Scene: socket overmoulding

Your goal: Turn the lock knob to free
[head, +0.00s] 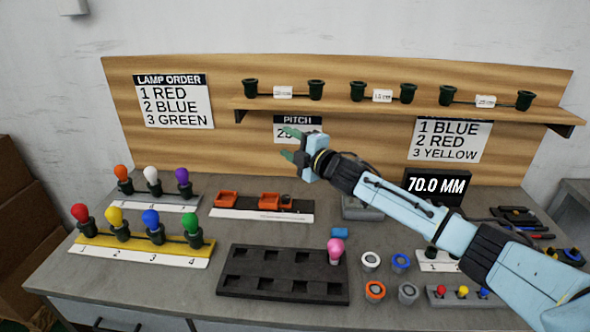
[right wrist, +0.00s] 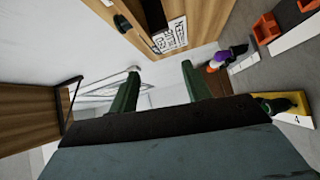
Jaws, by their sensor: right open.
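My right gripper (head: 289,145) is raised in front of the back board, above the bench. Its two green fingers are apart and empty, and they also show in the right wrist view (right wrist: 160,82). On the bench below it is a slide gauge (head: 262,214) with a white scale strip and two orange jaw blocks (head: 226,199). A small dark part (head: 287,203) sits beside the right orange block; I cannot tell if it is the lock knob or which way it is turned. A display (head: 437,187) reads 70.0 MM. My left gripper is not in view.
Coloured lamps stand in a yellow rack (head: 85,239) and a grey rack at left. A dark tray (head: 283,288) holds a pink lamp (head: 336,250). Rings (head: 371,261) and small racks lie at right, under my arm. A shelf (head: 420,109) with sockets crosses the board.

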